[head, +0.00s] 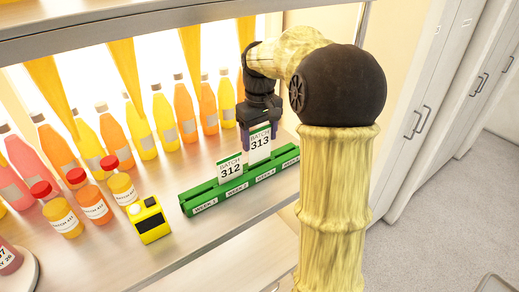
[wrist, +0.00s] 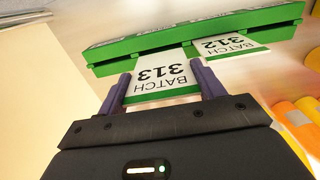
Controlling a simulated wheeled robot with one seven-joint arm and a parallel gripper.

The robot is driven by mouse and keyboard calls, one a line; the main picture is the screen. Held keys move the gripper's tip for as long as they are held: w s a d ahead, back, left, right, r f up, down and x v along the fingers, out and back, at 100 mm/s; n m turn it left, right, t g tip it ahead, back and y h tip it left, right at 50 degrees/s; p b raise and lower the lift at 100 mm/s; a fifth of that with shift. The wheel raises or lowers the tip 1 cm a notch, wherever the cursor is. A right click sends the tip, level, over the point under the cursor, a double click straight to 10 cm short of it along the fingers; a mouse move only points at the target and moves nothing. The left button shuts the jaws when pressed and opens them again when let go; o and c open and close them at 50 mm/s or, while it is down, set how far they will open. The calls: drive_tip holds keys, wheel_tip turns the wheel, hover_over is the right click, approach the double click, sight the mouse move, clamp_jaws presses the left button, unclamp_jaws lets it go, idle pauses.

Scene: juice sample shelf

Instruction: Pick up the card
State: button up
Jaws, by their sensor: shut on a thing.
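The white card marked BATCH 313 (head: 260,149) stands upright at the green rack (head: 207,197), above its middle-right part. My gripper (head: 260,136) reaches down from above and is shut on this card, a finger at each side edge. The wrist view also shows the card (wrist: 160,84) between the two purple fingers. Its lower end meets the rack in both views; I cannot tell whether it is still in the slot. More of it shows above the rack than of the BATCH 312 card (head: 230,169), which stands just to its left.
A yellow box-shaped device (head: 149,221) stands left of the rack. Small red-capped bottles (head: 92,203) stand further left. Rows of orange and yellow juice bottles (head: 164,122) line the back. The shelf's front edge is close, with bare surface before the rack.

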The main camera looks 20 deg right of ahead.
wheel_tip(320, 180, up, 5)
drive_tip(key=shift+w+f, duration=0.1)
idle(0.7)
